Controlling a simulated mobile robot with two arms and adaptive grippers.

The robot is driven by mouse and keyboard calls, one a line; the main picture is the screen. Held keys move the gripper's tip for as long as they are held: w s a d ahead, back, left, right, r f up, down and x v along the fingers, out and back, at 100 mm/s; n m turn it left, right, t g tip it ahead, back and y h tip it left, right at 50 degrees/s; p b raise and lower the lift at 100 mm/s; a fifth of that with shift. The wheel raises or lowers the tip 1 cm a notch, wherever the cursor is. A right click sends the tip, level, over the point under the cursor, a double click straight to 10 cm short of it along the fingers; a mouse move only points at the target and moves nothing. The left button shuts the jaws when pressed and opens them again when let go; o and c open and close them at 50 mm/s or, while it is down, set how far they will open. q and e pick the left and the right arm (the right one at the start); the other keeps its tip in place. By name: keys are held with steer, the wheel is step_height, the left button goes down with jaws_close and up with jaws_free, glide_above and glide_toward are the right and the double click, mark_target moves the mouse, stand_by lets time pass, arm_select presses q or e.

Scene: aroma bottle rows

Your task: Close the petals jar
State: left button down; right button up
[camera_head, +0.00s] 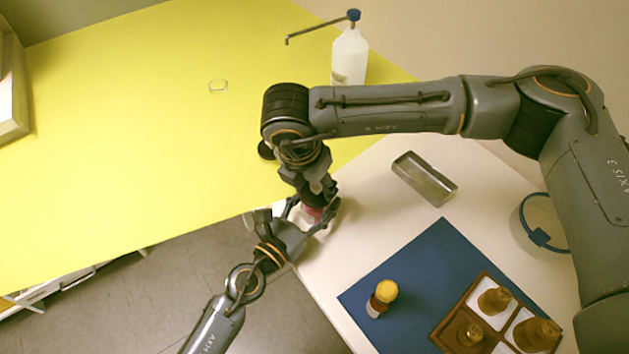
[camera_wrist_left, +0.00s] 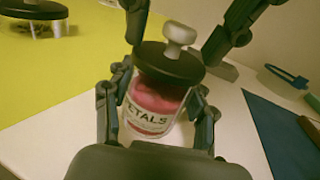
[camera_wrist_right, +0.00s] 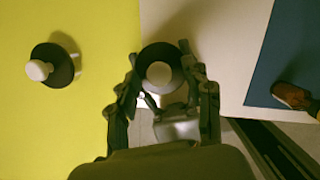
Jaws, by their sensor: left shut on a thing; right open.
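The petals jar (camera_wrist_left: 152,108) is clear with red-pink contents and a label reading "ETALS". My left gripper (camera_head: 311,216) is shut on it, one finger on each side, near the corner of the pale table. A black lid (camera_wrist_left: 168,64) with a pale knob (camera_wrist_left: 179,33) is at the jar's mouth and looks slightly tilted; I cannot tell whether it is fully seated. The lid also shows from above in the right wrist view (camera_wrist_right: 160,58). My right gripper (camera_wrist_right: 162,88) is open, its fingers on either side of the lid. In the head view my right arm mostly hides the lid.
Another black lid (camera_wrist_right: 52,66) with a knob is on the yellow table (camera_head: 110,120). The pale table holds a metal tray (camera_head: 424,178), a blue mat (camera_head: 415,270), an amber bottle (camera_head: 381,297) and a wooden bottle rack (camera_head: 455,318). A white pump bottle (camera_head: 349,57) stands behind.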

mark_target(309, 211)
steer(key=v, duration=1.2)
arm_select(q)
steer(key=shift+c, duration=1.8)
jaws_free()
steer(key=v, duration=0.4)
steer(key=shift+s+r, duration=0.15)
steer(key=shift+s, duration=0.05)
steer(key=v, duration=0.7)
steer(key=shift+s+a, duration=0.2)
steer(key=shift+a, duration=0.1)
